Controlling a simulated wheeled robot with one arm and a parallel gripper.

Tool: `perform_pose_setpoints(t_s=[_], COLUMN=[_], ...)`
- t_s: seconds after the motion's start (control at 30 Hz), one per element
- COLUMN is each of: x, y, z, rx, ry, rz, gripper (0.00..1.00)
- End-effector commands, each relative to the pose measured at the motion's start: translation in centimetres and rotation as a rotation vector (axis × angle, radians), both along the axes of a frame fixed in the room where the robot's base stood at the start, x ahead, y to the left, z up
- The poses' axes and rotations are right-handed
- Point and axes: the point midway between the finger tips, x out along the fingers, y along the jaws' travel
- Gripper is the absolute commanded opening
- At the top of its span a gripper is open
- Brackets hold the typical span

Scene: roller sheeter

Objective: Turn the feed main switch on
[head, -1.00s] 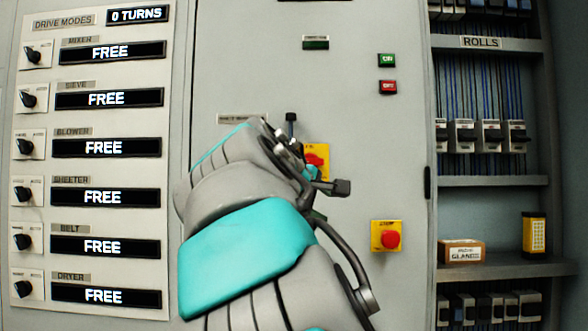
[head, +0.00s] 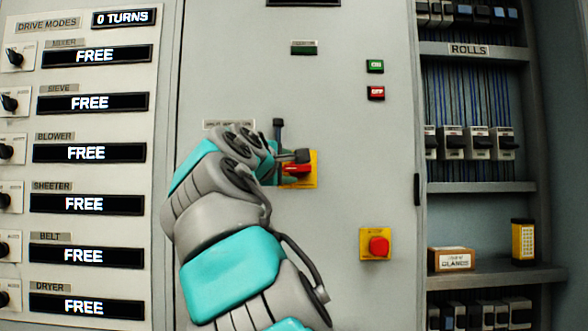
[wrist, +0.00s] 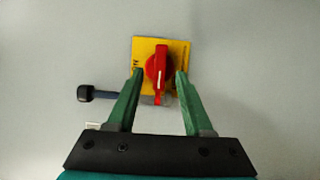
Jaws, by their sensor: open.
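The main switch is a red rotary handle (wrist: 157,72) on a yellow plate (wrist: 143,46), on the grey cabinet door. In the wrist view the handle stands upright, with a white mark on its lower part. My gripper (wrist: 159,74) is open, with one green finger on each side of the handle; whether they touch it I cannot tell. In the head view the red handle (head: 297,169) and yellow plate (head: 313,172) show only in part behind my gripper (head: 290,168). A label above the switch is partly covered by my arm.
A green ON button (head: 375,66) and a red OFF button (head: 376,93) sit above right of the switch. A red emergency button (head: 378,246) is below right. Drive mode displays (head: 95,203) reading FREE are left; open shelves (head: 480,188) are right.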

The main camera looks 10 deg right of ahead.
Motion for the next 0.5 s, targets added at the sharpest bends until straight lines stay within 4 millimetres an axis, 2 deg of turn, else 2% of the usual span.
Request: perform_pose_setpoints(t_s=[0.2, 0.5], x=[1.7, 2.0], y=[-1.1, -1.4], z=[-0.1, 0.0], rx=[0.001, 0.001], ry=[0.003, 0.001], rz=[0.001, 0.000], gripper=[0.51, 0.51])
